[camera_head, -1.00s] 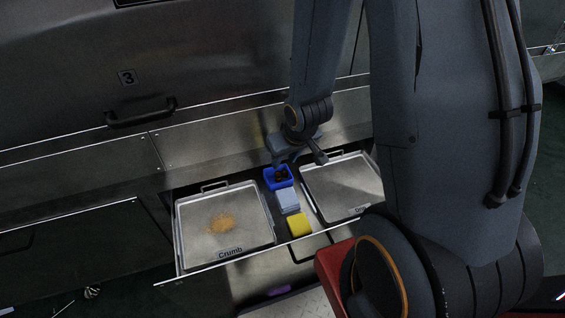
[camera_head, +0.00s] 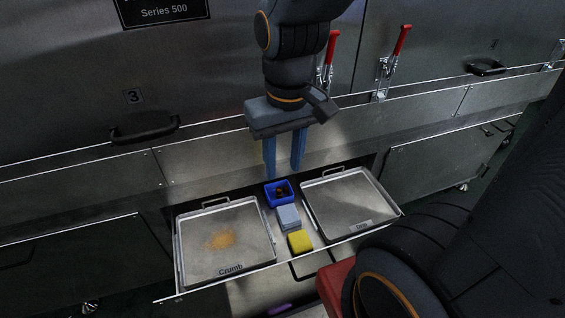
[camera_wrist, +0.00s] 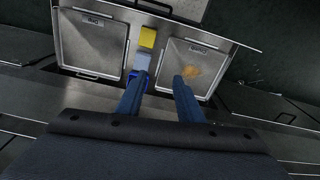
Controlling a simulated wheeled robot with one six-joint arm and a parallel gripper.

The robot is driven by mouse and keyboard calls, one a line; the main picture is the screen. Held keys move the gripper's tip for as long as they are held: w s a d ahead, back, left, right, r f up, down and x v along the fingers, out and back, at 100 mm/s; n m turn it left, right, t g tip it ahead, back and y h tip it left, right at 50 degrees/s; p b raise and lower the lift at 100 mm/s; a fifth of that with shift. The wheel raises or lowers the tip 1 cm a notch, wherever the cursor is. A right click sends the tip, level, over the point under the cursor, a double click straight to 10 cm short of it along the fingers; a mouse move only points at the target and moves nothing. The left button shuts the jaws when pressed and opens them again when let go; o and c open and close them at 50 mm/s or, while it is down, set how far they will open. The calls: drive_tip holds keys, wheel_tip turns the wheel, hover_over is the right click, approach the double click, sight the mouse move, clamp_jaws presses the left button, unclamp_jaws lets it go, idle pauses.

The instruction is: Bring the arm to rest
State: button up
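My gripper (camera_head: 284,155) hangs above the back of the open drawer in the head view, its two blue fingers pointing down. In the wrist view the fingers (camera_wrist: 158,92) stand apart with nothing between them. Below is a small blue bin (camera_head: 279,193) with dark bits in it. In the wrist view one finger partly hides this bin (camera_wrist: 132,76). A grey-blue block (camera_head: 288,216) and a yellow block (camera_head: 300,241) lie in a row in front of the bin.
The drawer holds a tray marked Crumb (camera_head: 250,262) with orange crumbs, and a second tray (camera_head: 335,225) on the right. The dryer wall behind carries a black handle (camera_head: 144,129) and red-handled clamps (camera_head: 397,52). A purple thing (camera_head: 279,309) lies low in front.

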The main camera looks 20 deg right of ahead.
drive_tip(key=s+r, duration=0.1)
drive_tip(key=s+a+r, duration=0.1)
drive_tip(key=shift+s+r+g, duration=0.1)
drive_tip(key=shift+s+g, duration=0.2)
drive_tip(key=shift+s, duration=0.1)
idle(0.5)
drive_tip(key=d+r+m+p, duration=0.1)
drive_tip(key=d+r+p, duration=0.4)
drive_tip(key=p, duration=0.8)
drive_tip(key=shift+s+d+r, duration=0.25)
drive_tip(key=shift+d+r, duration=0.1)
drive_tip(key=shift+r, duration=0.45)
